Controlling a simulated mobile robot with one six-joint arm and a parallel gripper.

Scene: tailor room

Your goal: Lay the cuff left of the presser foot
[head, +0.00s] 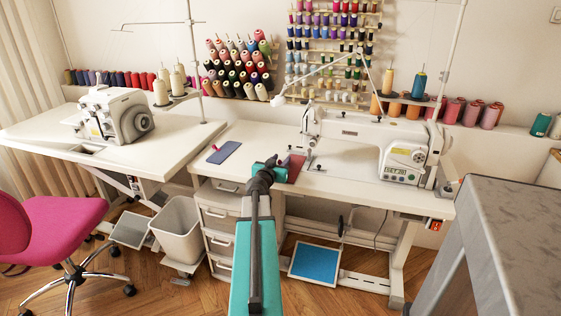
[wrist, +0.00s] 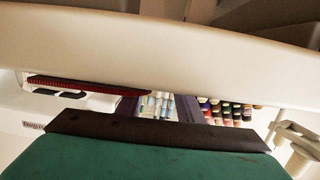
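The white sewing machine (head: 350,140) stands on the right-hand table, with its presser foot (head: 312,164) under the left end of its head. A dark red flat piece (head: 296,168) lies just left of the presser foot, partly hidden by my arm. A blue-grey flat piece (head: 224,152) lies farther left on the same table. I cannot tell which is the cuff. My gripper (head: 271,163) is by the left edge of the dark red piece, its fingers hidden in the head view.
The white sewing table (head: 345,190) has bare top in front of the machine. A small red thing (head: 215,147) lies by the blue-grey piece. A second machine (head: 112,115) stands on the left table. A grey surface (head: 510,220) is at right. A pink chair (head: 50,222) is at left.

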